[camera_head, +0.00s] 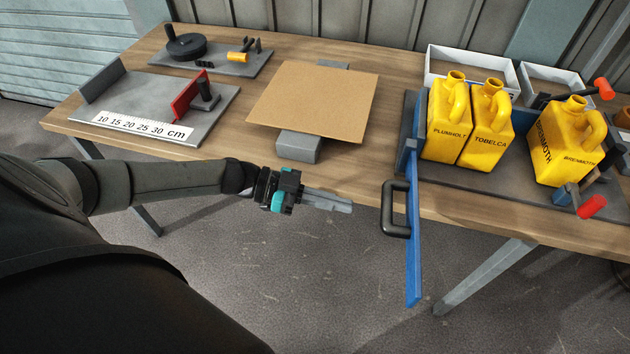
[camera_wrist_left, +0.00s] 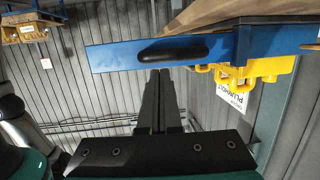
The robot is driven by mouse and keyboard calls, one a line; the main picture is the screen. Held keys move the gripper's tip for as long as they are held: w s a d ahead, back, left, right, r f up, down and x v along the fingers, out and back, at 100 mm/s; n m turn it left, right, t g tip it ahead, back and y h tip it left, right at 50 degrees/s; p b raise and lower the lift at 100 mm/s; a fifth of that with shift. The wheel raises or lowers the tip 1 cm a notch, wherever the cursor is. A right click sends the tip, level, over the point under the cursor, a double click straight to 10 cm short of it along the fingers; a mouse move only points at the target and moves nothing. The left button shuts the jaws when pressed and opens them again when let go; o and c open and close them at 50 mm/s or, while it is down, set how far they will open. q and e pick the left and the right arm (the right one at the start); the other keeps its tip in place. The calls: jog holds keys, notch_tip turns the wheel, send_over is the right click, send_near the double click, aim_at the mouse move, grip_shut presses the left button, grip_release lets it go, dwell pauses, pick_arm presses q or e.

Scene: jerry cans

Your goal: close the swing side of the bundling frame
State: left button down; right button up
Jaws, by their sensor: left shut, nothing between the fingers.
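The blue swing side (camera_head: 413,232) of the bundling frame stands open, sticking out past the table's front edge. Its dark handle (camera_head: 396,208) faces left. The frame (camera_head: 408,130) holds yellow jerry cans, among them PLUMHOLT (camera_head: 446,128), TOBELCA (camera_head: 487,130) and a third can (camera_head: 556,150) at the right with a gap beside it. My left gripper (camera_head: 340,205) is shut and empty, in front of the table and left of the handle, apart from it. In the left wrist view the fingers (camera_wrist_left: 160,85) point towards the blue swing side (camera_wrist_left: 115,57) and its handle (camera_wrist_left: 175,48). My right gripper is not seen.
A brown board (camera_head: 315,98) lies on a grey block near the table's front edge. A ruler plate with a red stop (camera_head: 188,95) and a black-wheeled fixture (camera_head: 186,45) are at left. White bins (camera_head: 465,72) stand behind the cans. Red-knobbed clamps (camera_head: 592,207) are at right.

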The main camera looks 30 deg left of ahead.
aim_at(382, 215)
pick_arm(q)
jog(key=x, duration=0.5)
jog(key=shift+w+d+f, duration=0.1)
jog(key=shift+w+d, duration=0.05)
jog(key=shift+d, duration=0.2)
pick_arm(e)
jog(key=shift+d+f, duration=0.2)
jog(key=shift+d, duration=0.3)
pick_arm(q)
jog(key=shift+d, duration=0.1)
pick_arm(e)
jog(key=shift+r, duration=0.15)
